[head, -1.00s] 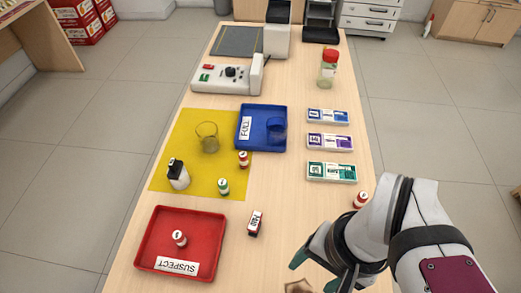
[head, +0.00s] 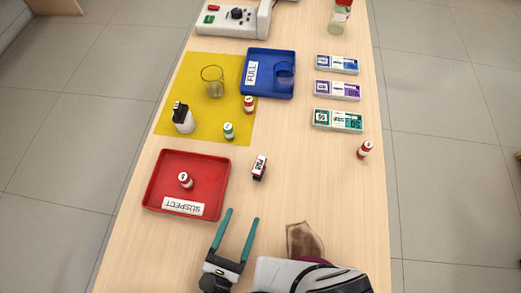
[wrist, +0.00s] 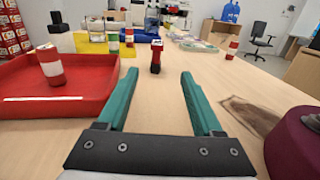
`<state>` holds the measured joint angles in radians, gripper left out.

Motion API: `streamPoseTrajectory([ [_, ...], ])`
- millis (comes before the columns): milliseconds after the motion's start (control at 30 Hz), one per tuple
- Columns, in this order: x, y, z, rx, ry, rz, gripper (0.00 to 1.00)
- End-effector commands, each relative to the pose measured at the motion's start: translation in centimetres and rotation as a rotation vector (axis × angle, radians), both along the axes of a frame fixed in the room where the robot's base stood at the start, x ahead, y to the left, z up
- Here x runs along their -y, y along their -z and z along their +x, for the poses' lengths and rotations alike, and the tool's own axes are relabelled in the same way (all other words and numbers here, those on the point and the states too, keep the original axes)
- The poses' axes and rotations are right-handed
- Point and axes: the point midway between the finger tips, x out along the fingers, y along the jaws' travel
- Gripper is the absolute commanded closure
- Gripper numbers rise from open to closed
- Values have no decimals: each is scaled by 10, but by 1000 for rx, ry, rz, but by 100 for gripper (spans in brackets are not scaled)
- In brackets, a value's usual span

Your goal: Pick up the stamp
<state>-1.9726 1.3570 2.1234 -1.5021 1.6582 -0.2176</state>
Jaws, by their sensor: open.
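The stamp (head: 259,167) is a small red and black block with a white label. It stands on the wooden counter just right of the red tray. In the wrist view the stamp (wrist: 156,56) is ahead of my gripper, close to the middle line between the fingers. My gripper (head: 242,216) is open, its two green fingers spread and pointing toward the stamp. The fingertips are short of the stamp and do not touch it. In the wrist view nothing is between the fingers of my gripper (wrist: 158,74).
The red tray (head: 150,192) holds a red-and-white vial (head: 185,180). Beyond are a yellow mat (head: 172,85) with a beaker, bottle and vials, and a blue tray (head: 252,90). Another vial (head: 364,149) stands right. A brown patch (head: 303,240) lies right of my gripper. Counter around the stamp is clear.

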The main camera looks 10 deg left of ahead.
Motion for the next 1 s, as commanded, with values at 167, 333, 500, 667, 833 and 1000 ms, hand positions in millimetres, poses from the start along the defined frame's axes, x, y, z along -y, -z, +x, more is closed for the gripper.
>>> streamPoseTrajectory([
  [167, 9, -1, 36, 1, 10, -2, 32],
  [333, 17, -1, 74, -1, 12, -1, 32],
  [500, 20, -1, 96, -1, 9, 1, 32],
  [667, 21, -4, 119, -1, 14, 4, 32],
  [833, 23, -6, 148, 0, 11, 3, 32],
  [1000, 23, -6, 151, -2, 7, 2, 32],
])
